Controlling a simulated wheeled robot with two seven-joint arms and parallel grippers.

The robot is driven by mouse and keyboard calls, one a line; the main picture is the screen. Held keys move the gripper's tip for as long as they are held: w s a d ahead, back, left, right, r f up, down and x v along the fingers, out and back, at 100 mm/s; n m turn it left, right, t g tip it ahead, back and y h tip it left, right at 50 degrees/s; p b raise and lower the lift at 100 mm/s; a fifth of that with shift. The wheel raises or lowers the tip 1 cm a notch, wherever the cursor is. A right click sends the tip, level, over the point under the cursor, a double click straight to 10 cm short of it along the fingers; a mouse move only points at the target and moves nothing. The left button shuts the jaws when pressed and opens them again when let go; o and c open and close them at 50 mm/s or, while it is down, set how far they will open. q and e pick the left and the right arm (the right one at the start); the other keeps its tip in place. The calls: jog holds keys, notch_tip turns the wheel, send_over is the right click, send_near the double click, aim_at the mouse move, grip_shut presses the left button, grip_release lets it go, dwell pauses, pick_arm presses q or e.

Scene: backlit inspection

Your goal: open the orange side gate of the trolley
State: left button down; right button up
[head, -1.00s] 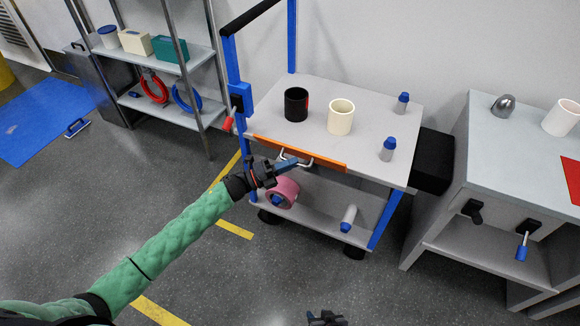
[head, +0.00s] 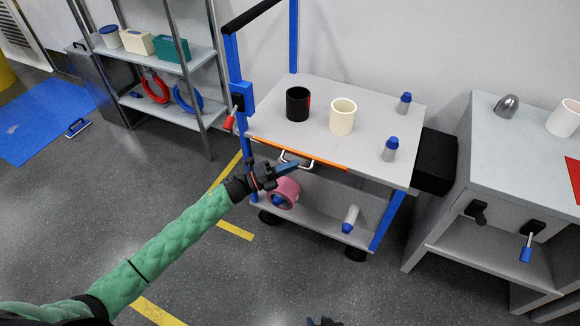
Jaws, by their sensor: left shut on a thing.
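The trolley (head: 378,165) has a grey top, blue posts and a lower shelf. Its orange side gate (head: 325,162) shows as a narrow strip along the front edge of the top, with a pale bar handle (head: 309,165) on its outer side. My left gripper (head: 292,164) is shut on the handle, in front of the gate, and hides the handle's left part. My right gripper (head: 324,321) barely shows at the bottom edge; its fingers cannot be made out.
A pink roll (head: 286,193) lies on the lower shelf. A grey bench (head: 470,150) stands right; the floor in front is clear.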

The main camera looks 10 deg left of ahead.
pick_arm(q)
jog(key=c, duration=1.5)
grip_release()
jog(key=shift+w+f, duration=0.1)
jog(key=shift+f, duration=0.05)
jog(key=shift+a, duration=0.1)
jog(key=v, duration=0.7)
jog(key=shift+a+b, duration=0.3)
jog(key=shift+b, duration=0.15)
